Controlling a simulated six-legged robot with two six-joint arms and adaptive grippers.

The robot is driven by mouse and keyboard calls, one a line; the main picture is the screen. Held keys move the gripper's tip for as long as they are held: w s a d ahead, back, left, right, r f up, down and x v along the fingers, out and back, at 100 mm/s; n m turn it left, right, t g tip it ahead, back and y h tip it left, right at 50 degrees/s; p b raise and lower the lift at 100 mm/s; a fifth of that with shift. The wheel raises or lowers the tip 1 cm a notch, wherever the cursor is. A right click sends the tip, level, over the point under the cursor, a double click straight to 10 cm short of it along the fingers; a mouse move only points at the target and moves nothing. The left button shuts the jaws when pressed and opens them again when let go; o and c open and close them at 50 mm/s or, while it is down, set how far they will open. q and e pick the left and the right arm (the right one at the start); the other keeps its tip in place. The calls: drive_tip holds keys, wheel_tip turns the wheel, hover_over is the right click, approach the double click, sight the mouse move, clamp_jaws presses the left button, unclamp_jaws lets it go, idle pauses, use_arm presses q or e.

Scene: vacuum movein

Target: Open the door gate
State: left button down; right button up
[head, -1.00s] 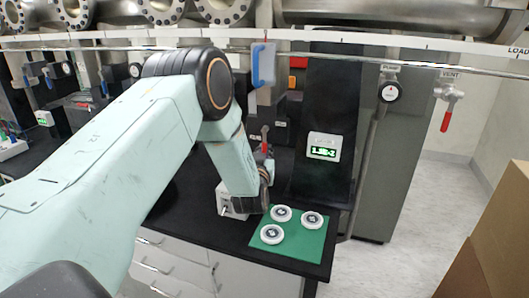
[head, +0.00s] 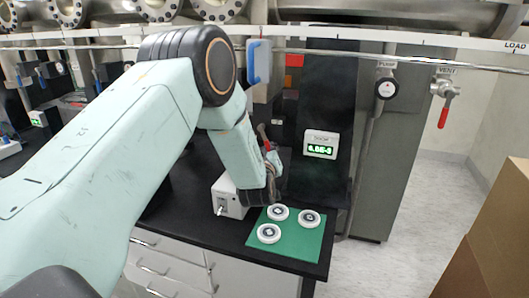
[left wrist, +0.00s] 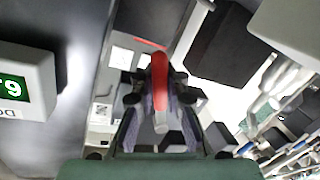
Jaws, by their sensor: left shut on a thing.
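My left gripper (head: 270,155) is largely hidden behind my own left arm in the head view, near the dark upright equipment. In the left wrist view my left gripper (left wrist: 160,100) is shut on a red handle (left wrist: 160,70) with a grey end, which lies between the two fingers. A small piece of the red handle (head: 262,131) shows in the head view just above the gripper. What the handle is fixed to is mostly hidden, and I cannot tell the gate's position. My right gripper is not in view.
A gauge with a green display (head: 320,145) is right of the gripper; it also shows in the left wrist view (left wrist: 25,80). Round white parts lie on a green mat (head: 288,241). A white box (head: 229,197) stands beside it. Cardboard boxes (head: 495,240) stand at right.

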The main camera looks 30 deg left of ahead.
use_arm(q)
drive_tip(key=d+r+n+h+b, duration=0.3)
drive_tip(key=r+n, duration=0.3)
drive_tip(key=n, duration=0.6)
drive_tip(key=shift+w+d+g+h+b, duration=0.3)
drive_tip(key=shift+w+d+h+b, duration=0.2)
drive_tip(key=shift+b, duration=0.4)
drive_tip(key=shift+r, duration=0.4)
drive_tip(key=c, duration=1.7)
unclamp_jaws()
drive_tip(key=shift+r, duration=0.15)
drive_tip(key=o, duration=0.3)
drive_tip(key=shift+s+d+r, duration=0.1)
drive_tip(key=shift+s, duration=0.05)
